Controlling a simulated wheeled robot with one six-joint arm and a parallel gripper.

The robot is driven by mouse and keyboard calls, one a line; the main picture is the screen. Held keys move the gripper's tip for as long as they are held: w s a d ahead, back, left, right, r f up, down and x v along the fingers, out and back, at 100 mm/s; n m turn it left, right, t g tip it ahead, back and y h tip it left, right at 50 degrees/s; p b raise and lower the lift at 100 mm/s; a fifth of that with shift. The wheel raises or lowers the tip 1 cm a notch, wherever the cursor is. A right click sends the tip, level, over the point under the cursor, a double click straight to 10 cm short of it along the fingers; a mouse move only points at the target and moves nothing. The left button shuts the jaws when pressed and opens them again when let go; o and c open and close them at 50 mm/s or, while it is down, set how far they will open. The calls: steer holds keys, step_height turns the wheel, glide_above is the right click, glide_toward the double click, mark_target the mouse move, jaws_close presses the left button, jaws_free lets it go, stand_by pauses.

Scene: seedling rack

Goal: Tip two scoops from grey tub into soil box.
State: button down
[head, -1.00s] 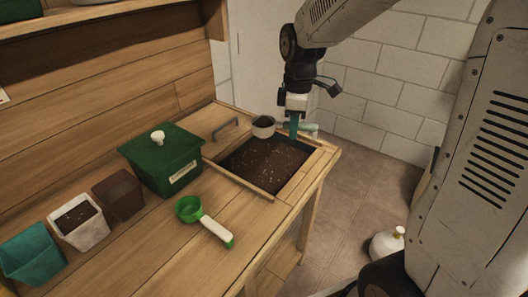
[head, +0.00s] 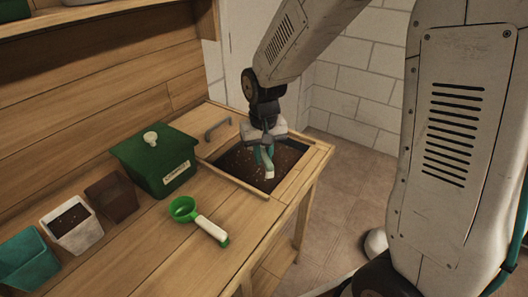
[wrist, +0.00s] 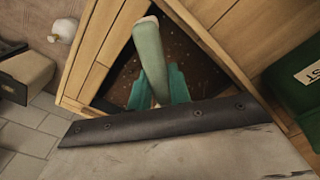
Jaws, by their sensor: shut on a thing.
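The soil box (head: 230,160) is sunk into the right end of the wooden bench and holds dark speckled soil, which also shows in the wrist view (wrist: 190,42). My gripper (head: 264,157) is above the soil, its teal fingers (wrist: 157,88) shut on the pale green handle (wrist: 149,50) of a scoop. The handle's pale end (head: 270,175) points toward the front. The cup of this scoop is hidden, so its tilt and contents cannot be told.
A lidded green box (head: 155,165) stands left of the soil. A green scoop with white handle (head: 198,219) lies in front. A brown pot (head: 111,197), a whitish pot with soil (head: 73,223) and a teal pot (head: 30,259) stand left. A metal handle (head: 217,127) is behind.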

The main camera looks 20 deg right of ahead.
step_height(320, 180, down, 2)
steer(key=shift+f, duration=0.1)
steer(key=y, duration=0.1)
steer(key=r+y, duration=0.1)
steer(key=shift+w+d+y, duration=0.1)
steer(key=shift+d+y, duration=0.05)
steer(key=shift+y, duration=0.15)
steer(key=y, duration=0.1)
steer(key=r+y, duration=0.1)
steer(key=y, duration=0.3)
steer(key=shift+w+d+r+m+g, duration=0.15)
steer(key=shift+d+m+g, duration=0.1)
steer(key=shift+m+g, duration=0.15)
steer(key=y, duration=0.2)
steer(key=d+r+m+y, duration=0.1)
steer(key=y, duration=0.2)
steer(key=m+y, duration=0.1)
steer(key=y, duration=0.1)
steer(key=shift+w+d+r+t, duration=0.15)
steer(key=shift+w+t, duration=0.15)
steer(key=shift+w, duration=0.05)
